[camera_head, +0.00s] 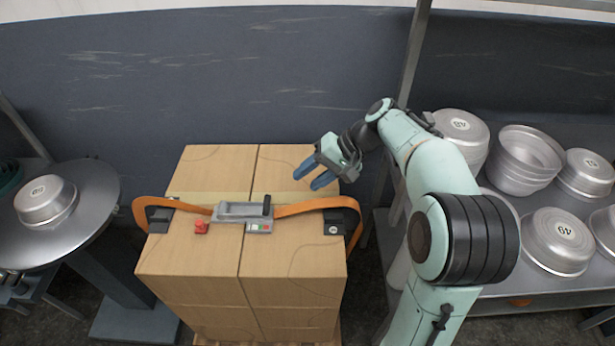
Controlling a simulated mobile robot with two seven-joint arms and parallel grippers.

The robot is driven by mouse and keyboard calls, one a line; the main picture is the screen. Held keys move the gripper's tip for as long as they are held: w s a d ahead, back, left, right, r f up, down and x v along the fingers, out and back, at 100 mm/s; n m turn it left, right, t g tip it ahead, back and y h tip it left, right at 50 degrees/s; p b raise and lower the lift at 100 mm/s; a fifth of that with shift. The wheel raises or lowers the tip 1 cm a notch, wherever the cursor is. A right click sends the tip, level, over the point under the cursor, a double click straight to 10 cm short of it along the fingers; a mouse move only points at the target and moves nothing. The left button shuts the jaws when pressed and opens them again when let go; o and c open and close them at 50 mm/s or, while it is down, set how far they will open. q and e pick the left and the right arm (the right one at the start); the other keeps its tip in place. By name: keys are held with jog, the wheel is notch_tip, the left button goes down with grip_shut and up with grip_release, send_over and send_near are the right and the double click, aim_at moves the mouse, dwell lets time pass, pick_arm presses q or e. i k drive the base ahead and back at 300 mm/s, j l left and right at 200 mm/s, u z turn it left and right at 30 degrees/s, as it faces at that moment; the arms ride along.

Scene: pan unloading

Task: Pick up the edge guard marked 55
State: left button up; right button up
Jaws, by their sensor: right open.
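Two dark edge guards sit on top of the stacked cartons (210,172) under an orange strap (295,209): a left edge guard (160,221) and a right edge guard (341,217). The right one bears a small round pale mark, too small to read. No mark is legible on the left one. My right gripper (306,181) has blue fingers spread open and empty. It hovers over the back right part of the cartons, behind and left of the right edge guard, apart from it. My left gripper does not show.
A round metal table (95,205) with a pan (45,199) stands left. A metal shelf (502,290) with several numbered pans, one of them a front pan (556,242), stands right. A post (413,50) rises behind my right arm.

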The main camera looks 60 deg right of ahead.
aim_at(333, 222)
jog(key=k+j, duration=0.1)
jog(key=j, duration=0.25)
jog(key=k+j, duration=0.1)
jog(key=j, duration=0.25)
jog(key=k+j, duration=0.1)
jog(key=j, duration=0.25)
jog(key=k+j, duration=0.1)
jog(key=j, duration=0.2)
